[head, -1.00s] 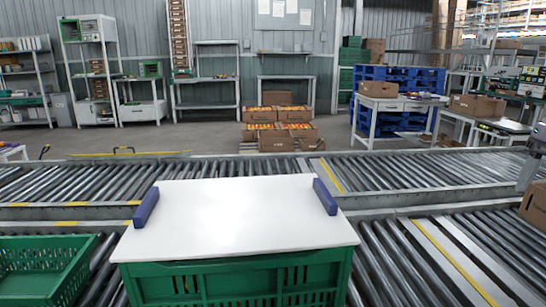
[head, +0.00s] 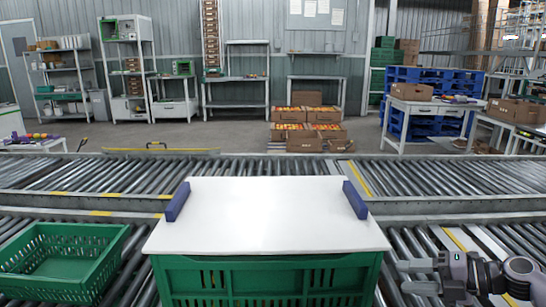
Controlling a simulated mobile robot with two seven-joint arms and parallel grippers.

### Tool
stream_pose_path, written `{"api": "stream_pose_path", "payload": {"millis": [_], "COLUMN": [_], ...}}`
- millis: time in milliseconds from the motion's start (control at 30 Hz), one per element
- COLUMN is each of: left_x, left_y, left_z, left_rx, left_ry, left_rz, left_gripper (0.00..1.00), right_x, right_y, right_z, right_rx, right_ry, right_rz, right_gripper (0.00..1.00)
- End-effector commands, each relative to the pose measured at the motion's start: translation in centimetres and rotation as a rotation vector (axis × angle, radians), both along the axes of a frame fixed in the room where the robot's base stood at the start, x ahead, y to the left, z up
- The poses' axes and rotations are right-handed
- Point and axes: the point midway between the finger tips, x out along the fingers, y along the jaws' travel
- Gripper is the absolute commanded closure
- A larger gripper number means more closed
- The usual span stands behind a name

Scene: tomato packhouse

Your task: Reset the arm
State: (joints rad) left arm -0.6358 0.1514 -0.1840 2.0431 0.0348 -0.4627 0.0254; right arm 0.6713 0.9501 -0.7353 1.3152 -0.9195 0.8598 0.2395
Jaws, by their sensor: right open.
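My right gripper (head: 405,276) is in the head view at the lower right, over the near roller conveyor. Its two fingers point left and stand apart with nothing between them. It is just right of the green crate (head: 270,280) with the white lid (head: 265,220). I cannot tell whether it touches the crate. My left gripper is not in view.
Two blue blocks (head: 178,201) (head: 355,200) stand at the lid's sides. An empty green crate (head: 108,262) sits on the rollers at the left. A far roller conveyor (head: 90,173) crosses behind. Tomato boxes (head: 303,139) stand on the floor beyond.

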Motion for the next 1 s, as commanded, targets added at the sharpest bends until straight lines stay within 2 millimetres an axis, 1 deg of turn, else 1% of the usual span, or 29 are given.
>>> {"api": "stream_pose_path", "payload": {"millis": [33, 100, 233, 367, 567, 767, 900, 1000], "left_x": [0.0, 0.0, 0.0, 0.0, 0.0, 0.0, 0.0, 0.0], "left_y": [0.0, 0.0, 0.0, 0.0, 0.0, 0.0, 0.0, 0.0], "left_z": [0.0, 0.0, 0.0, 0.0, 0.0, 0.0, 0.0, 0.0], "left_rx": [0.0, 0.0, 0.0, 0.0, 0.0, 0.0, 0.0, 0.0], "left_ry": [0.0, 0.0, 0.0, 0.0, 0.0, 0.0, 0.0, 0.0], "left_rz": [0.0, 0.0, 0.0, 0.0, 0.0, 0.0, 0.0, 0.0], "left_gripper": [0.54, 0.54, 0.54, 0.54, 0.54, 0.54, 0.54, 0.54], "right_x": [-0.7, -1.4, -2.8, -4.4, -7.9, -12.9, -16.9, -19.8], "right_y": [0.6, 1.2, 1.5, 1.2, -0.2, -2.0, -3.1, -3.6], "right_z": [-1.0, -1.8, -3.4, -5.1, -8.6, -12.6, -15.1, -16.5], "right_rx": [0.052, 0.121, 0.237, 0.333, 0.431, 0.459, 0.442, 0.415], "right_ry": [0.009, 0.015, 0.044, 0.096, 0.22, 0.39, 0.519, 0.607], "right_rz": [-0.033, -0.094, -0.221, -0.367, -0.614, -0.871, -1.027, -1.119], "right_gripper": [0.54, 0.54, 0.54, 0.54, 0.54, 0.54, 0.54, 0.54]}}
